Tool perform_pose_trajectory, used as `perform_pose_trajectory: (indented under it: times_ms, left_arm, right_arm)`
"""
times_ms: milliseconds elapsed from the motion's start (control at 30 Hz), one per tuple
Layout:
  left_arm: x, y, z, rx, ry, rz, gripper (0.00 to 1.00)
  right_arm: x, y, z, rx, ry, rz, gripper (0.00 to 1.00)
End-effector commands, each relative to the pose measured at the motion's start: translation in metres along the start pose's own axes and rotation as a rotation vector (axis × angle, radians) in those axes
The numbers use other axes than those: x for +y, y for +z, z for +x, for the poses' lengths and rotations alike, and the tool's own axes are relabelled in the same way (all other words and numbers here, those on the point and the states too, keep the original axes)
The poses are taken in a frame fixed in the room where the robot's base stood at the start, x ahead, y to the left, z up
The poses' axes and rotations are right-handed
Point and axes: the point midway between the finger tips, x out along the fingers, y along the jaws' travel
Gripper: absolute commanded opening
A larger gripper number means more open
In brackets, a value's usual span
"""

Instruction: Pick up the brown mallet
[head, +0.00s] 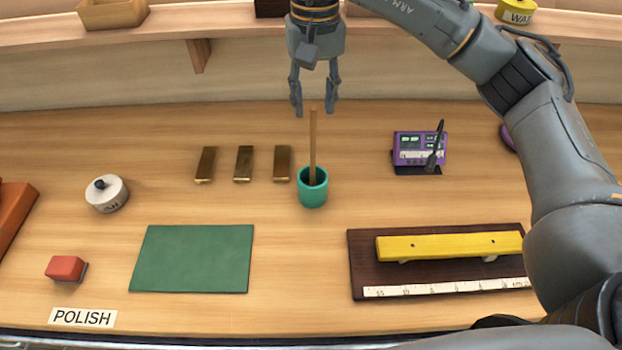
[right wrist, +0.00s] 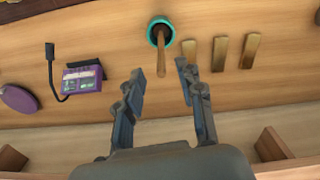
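The brown mallet (head: 313,146) stands in a teal cup (head: 313,194), with its thin wooden handle pointing up; its lower end is hidden inside the cup. My right gripper (head: 314,112) is open and empty, pointing down, with its fingertips around the level of the handle's top in the head view. In the right wrist view the mallet handle (right wrist: 162,58) shows between the two open fingers (right wrist: 160,70), with the teal cup (right wrist: 151,27) beyond. I see no finger touching the handle. My left gripper is not in view.
Several brass bars (head: 243,164) lie left of the cup. A purple device (head: 409,148) with a black microphone stands right. A shelf (head: 150,27) runs behind.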

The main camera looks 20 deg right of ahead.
Motion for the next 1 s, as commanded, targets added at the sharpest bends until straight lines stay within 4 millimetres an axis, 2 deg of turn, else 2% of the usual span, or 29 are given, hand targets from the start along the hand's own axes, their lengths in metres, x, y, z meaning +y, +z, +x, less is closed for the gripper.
perform_pose_trajectory:
  times_ms: [100,200,367,467,600,700,800,1000]
  left_arm:
    - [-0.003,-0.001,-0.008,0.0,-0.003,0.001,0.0]
    - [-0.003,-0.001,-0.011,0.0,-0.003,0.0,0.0]
    - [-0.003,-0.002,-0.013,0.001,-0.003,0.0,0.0]
    - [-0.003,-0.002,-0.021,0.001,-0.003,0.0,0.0]
    - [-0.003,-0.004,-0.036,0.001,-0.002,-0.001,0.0]
    - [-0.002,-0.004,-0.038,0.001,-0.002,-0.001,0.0]
    - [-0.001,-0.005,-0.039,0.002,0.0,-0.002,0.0]
    - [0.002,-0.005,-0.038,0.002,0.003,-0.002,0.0]
  right_arm:
    - [0.001,0.001,0.023,-0.003,0.002,0.001,0.38]
    - [0.001,0.0,0.037,-0.002,0.001,0.003,0.38]
    - [0.0,0.0,0.048,0.0,0.0,0.002,0.38]
    - [0.0,-0.001,0.056,-0.001,0.002,0.003,0.38]
    - [-0.003,-0.002,0.076,-0.003,0.001,0.003,0.38]
    - [-0.003,-0.002,0.091,-0.001,0.001,0.004,0.38]
    - [-0.003,-0.002,0.099,0.0,0.001,0.004,0.38]
    - [-0.003,-0.003,0.101,0.002,0.0,0.004,0.38]
